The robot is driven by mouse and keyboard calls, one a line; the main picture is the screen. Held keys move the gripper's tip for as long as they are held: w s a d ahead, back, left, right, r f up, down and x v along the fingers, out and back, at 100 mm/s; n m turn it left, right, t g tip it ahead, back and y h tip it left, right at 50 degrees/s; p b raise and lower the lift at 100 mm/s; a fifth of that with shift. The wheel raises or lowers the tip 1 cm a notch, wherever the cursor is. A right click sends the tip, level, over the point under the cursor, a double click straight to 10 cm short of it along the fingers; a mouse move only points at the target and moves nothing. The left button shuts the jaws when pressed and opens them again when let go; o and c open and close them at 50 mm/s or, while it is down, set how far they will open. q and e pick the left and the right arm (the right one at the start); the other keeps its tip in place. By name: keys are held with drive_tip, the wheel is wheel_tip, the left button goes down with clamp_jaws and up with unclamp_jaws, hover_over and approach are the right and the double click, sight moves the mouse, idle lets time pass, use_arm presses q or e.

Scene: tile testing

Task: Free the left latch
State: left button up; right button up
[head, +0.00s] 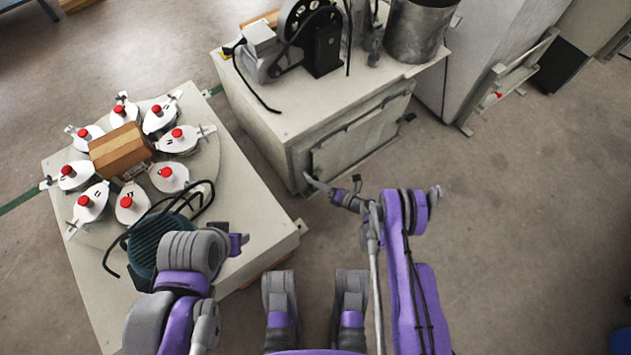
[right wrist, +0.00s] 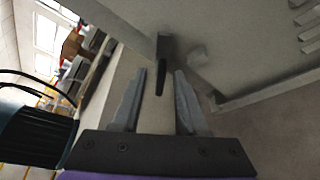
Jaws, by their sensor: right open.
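The grey-white cabinet (head: 270,125) stands at the upper middle of the head view, with a door panel (head: 360,140) in its front. My right gripper (head: 318,183) is at the lower left corner of that front. In the right wrist view its two grey fingers (right wrist: 158,95) are spread and empty. A dark latch handle (right wrist: 161,78) shows just ahead of and between the fingertips. I cannot tell whether a finger touches it. In the head view the gripper hides this latch. Another dark latch (head: 409,117) is on the cabinet's right side. My left gripper (head: 238,243) is low at the left, its jaws unclear.
A turntable machine with several white red-knobbed holders (head: 172,178) and a teal motor (head: 160,240) stands at the left. A motor with a belt wheel (head: 300,30) and a metal drum (head: 418,30) sit on the cabinet. The floor (head: 530,210) at the right is clear.

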clamp_jaws()
idle(0.4)
drive_tip(key=shift+s+a+r+n+t+h+p, duration=0.15)
drive_tip(key=shift+n+t+h+p, duration=0.2)
drive_tip(key=shift+n+h+p, duration=0.7)
drive_tip(key=shift+s+a+n+t+h+p, duration=0.15)
drive_tip(key=shift+n+t+h+p, duration=0.3)
drive_tip(key=shift+n, duration=1.1)
drive_tip(key=shift+a+r+n+t+h+p, duration=0.1)
drive_tip(key=shift+a+n+t+h+p, duration=0.15)
drive_tip(key=shift+n+h+p, duration=0.8)
drive_tip(key=shift+n+y+b, duration=0.25)
drive_tip(key=shift+b, duration=0.05)
drive_tip(key=shift+d, duration=0.1)
